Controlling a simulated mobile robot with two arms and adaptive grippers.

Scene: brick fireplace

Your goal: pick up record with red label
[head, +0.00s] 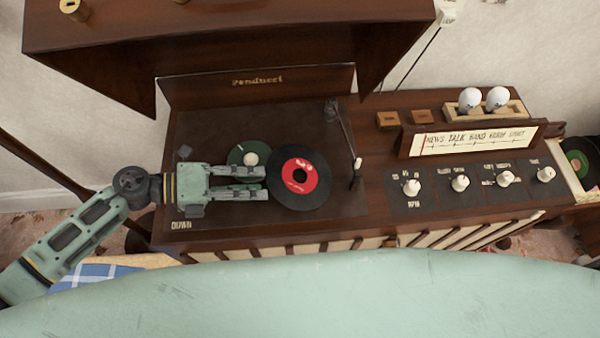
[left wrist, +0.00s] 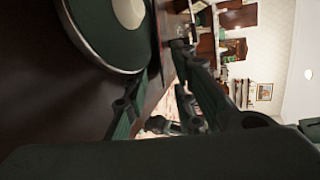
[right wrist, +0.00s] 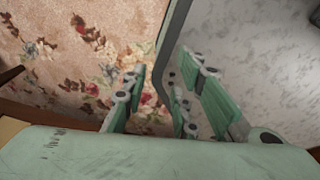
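The black record with the red label (head: 299,177) is on the turntable deck (head: 205,140), right of and partly over the green platter (head: 236,154) with its white centre. I cannot tell whether the record lies flat or rests on the platter's rim. My left gripper (head: 266,182) points right, with its fingertips at the record's left edge. Its fingers (left wrist: 168,68) stand apart in the left wrist view, with the platter beside them; a grip on the record is not clear. My right gripper (right wrist: 165,65) is open and empty, out of the head view.
The tonearm (head: 346,145) stands just right of the record. The raised lid (head: 230,40) overhangs the deck from behind. Several knobs (head: 460,183) and a dial panel (head: 470,138) are on the right. Two white bulb-like objects (head: 484,99) stand behind them. Other records (head: 578,163) are at far right.

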